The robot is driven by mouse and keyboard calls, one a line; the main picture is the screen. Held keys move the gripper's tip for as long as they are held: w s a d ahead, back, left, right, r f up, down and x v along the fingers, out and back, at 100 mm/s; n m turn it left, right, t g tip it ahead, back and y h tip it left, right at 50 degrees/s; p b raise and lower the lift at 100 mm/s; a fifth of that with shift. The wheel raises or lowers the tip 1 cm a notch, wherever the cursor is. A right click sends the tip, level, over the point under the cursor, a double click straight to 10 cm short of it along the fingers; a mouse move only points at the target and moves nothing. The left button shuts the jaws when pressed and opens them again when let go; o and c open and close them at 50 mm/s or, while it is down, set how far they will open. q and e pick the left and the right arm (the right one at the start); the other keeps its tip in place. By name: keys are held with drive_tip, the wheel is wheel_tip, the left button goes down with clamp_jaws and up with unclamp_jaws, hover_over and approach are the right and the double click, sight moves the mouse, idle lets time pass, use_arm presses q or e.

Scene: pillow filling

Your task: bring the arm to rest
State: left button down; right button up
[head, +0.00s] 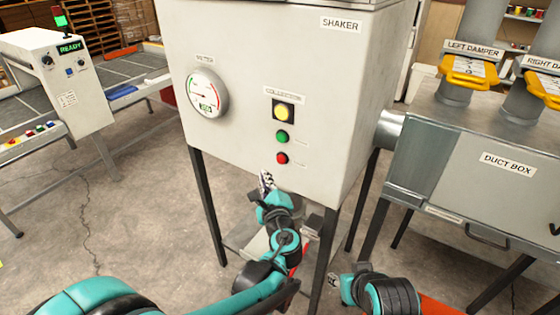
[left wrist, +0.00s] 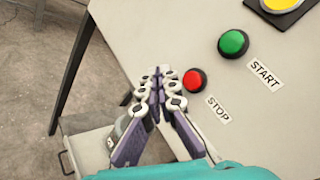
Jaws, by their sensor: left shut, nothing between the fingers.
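My left gripper (head: 266,182) is shut and empty, just in front of the lower front face of the white shaker cabinet (head: 330,140). In the left wrist view its closed fingers (left wrist: 160,76) point up toward the panel, just left of the red STOP button (left wrist: 194,80). I cannot tell whether the fingertips touch the panel. The green START button (left wrist: 233,43) is above the red one. My right gripper (head: 334,281) shows only in part at the bottom of the head view, with its arm to the right; its fingers are too small to judge.
A round gauge (head: 207,93) and a yellow lamp (head: 283,110) are on the cabinet front. The duct box (head: 480,180) with yellow damper handles (head: 468,72) stands at the right. A console reading READY (head: 70,80) stands at the left. Concrete floor (head: 130,220) is clear between.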

idle(0.3)
use_arm(q)
drive_tip(key=s+a+f+n+g+y, duration=0.1)
drive_tip(key=s+a+f+n+g, duration=0.15)
drive_tip(key=s+a+n, duration=0.45)
drive_tip(key=s+a+f+n+g, duration=0.1)
drive_tip(key=s+a+n+g, duration=0.4)
drive_tip(key=a, duration=0.5)
drive_tip(key=s+f+n+g+h, duration=0.1)
drive_tip(key=s+f+n+h, duration=0.1)
drive_tip(key=s+n, duration=0.4)
drive_tip(key=s+f+n+g+h, duration=0.1)
drive_tip(key=s+f+n+h, duration=0.1)
drive_tip(key=s+n, duration=0.4)
drive_tip(key=shift+s+f, duration=0.85)
drive_tip(key=shift+s, duration=0.2)
